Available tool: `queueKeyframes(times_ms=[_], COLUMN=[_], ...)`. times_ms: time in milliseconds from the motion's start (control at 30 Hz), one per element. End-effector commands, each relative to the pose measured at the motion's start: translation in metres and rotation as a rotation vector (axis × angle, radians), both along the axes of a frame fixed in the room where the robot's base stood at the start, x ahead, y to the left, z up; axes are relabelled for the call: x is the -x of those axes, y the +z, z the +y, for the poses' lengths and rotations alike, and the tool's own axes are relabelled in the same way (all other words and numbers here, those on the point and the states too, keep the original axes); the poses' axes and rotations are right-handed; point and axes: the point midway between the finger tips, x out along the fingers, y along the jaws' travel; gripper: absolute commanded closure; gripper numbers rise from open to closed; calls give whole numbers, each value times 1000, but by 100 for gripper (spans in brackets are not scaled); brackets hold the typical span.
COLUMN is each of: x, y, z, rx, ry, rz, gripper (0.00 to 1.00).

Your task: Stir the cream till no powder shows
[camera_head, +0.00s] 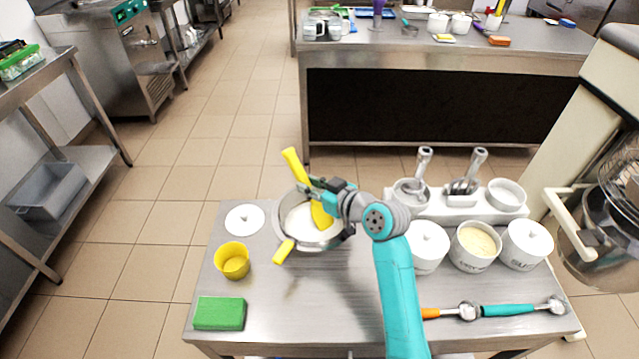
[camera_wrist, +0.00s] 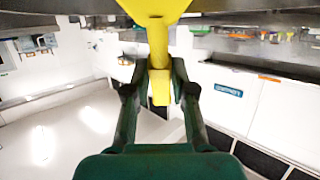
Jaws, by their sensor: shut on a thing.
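A steel bowl (camera_head: 277,213) stands on the steel table, with white cream (camera_head: 299,216) in it. My gripper (camera_head: 318,186) is above the bowl's far side, shut on a yellow spatula (camera_head: 292,163). The spatula's wide yellow end reaches down into the bowl; its handle sticks up to the upper left. In the wrist view, the yellow handle (camera_wrist: 159,85) is between both fingers of my gripper (camera_wrist: 160,72). A yellow bar (camera_head: 284,251) sticks out at the bowl's near left edge. My gripper and the spatula hide part of the cream; I cannot tell whether powder shows.
Left of the bowl are a white lid (camera_head: 244,219), a yellow cup (camera_head: 232,260) and a green sponge (camera_head: 219,313). At right stand white tubs, one open (camera_head: 476,242) with pale powder, scoops in a holder, and a teal-handled scoop (camera_head: 508,310). The table's front middle is clear.

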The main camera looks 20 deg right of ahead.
Motion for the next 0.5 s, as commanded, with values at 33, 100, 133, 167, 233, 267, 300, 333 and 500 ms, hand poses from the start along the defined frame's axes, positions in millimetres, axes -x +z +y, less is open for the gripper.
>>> queueKeyframes(times_ms=[33,100,133,167,233,267,300,333,500], x=[6,12,15,18,23,25,28,30,35], y=[-2,-2,-2,-2,-1,-1,-1,-1,-1], z=[2,4,4,5,4,1,-2,-4,-17], rx=[-1,-1,-1,-1,-2,-2,-1,0,-1], ry=[1,1,0,0,-1,-2,-2,-3,-4], rz=[3,3,3,3,2,2,1,2,3], gripper=[100,100,100,100,100,100,100,100,100])
